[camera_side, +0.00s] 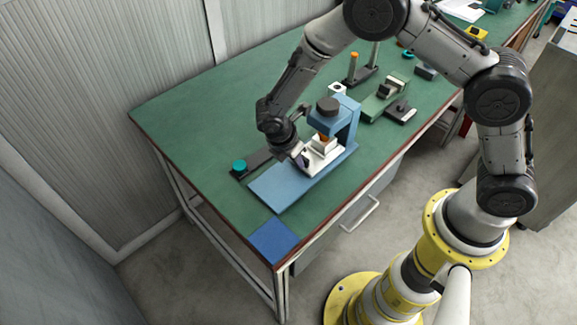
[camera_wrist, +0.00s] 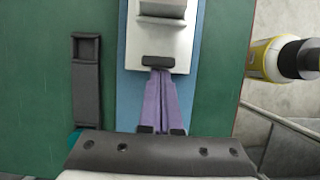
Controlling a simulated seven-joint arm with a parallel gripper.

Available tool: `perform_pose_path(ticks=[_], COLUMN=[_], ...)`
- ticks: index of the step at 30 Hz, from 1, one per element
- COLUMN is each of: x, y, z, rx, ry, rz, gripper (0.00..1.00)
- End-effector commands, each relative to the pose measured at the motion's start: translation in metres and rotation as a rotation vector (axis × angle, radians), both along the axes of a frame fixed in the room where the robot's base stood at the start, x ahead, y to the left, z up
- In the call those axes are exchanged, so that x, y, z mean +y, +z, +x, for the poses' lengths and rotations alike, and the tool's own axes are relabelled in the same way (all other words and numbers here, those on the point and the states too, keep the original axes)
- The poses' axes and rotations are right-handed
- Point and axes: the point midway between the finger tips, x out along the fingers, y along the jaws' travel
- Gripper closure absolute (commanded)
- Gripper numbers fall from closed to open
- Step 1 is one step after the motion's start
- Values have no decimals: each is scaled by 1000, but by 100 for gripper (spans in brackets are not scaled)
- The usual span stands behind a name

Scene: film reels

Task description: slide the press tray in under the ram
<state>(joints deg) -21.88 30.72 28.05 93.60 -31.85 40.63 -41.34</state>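The blue press (camera_side: 345,130) stands on the green bench with its dark ram (camera_side: 328,106) above its long blue base (camera_side: 280,190). The pale metal press tray (camera_side: 318,162) lies on that base, its inner part close to the ram; how far under is hard to tell. In the wrist view the tray (camera_wrist: 184,58) carries a grey block (camera_wrist: 162,10) and a dark handle (camera_wrist: 160,62) at its near edge. My gripper (camera_wrist: 161,76) has its purple fingers together, tips at the handle. Whether they touch it cannot be told. In the side view my wrist partly hides the fingers.
A dark flat bar (camera_wrist: 86,90) with a teal knob (camera_side: 239,166) lies left of the press base. A green fixture (camera_side: 382,100) and a post stand (camera_side: 358,74) stand behind the press. A blue mat (camera_side: 273,239) covers the near bench corner. The left bench area is clear.

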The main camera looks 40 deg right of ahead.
Motion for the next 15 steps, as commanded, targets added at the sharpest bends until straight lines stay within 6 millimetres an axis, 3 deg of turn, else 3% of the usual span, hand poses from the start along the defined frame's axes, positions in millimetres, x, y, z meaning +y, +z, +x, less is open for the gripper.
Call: perform_pose_path(ticks=[15], x=[-6], y=[0], z=[0], rx=[4], ry=[-1], rz=[-8], gripper=[100])
